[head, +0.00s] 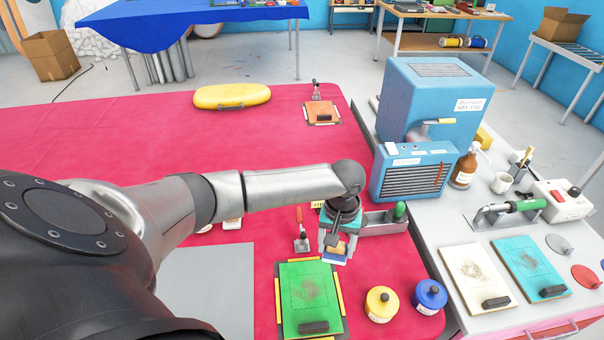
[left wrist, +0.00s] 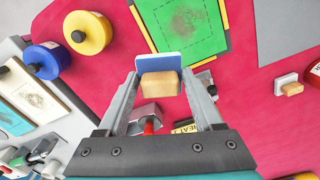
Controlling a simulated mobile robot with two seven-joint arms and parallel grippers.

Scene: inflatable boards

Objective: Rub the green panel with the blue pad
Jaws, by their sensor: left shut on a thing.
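The green panel (head: 299,287) lies on the red table, framed by yellow strips, with a dark scuffed patch near its middle. It also shows in the left wrist view (left wrist: 205,42). My left gripper (head: 338,243) is shut on the wooden handle of the blue pad (head: 334,258), near the panel's far right corner. In the left wrist view the blue pad (left wrist: 160,61) sits between the fingers, blue face toward the panel. It appears apart from the scuffed patch; its exact height is unclear. My right gripper is not in view.
A dark block (head: 314,327) lies on the panel's near edge. A yellow pot (head: 381,304) and a blue pot (head: 430,297) stand to its right. A red-handled scraper (head: 301,243) lies behind it, and a metal tray (head: 385,223) is beyond the gripper.

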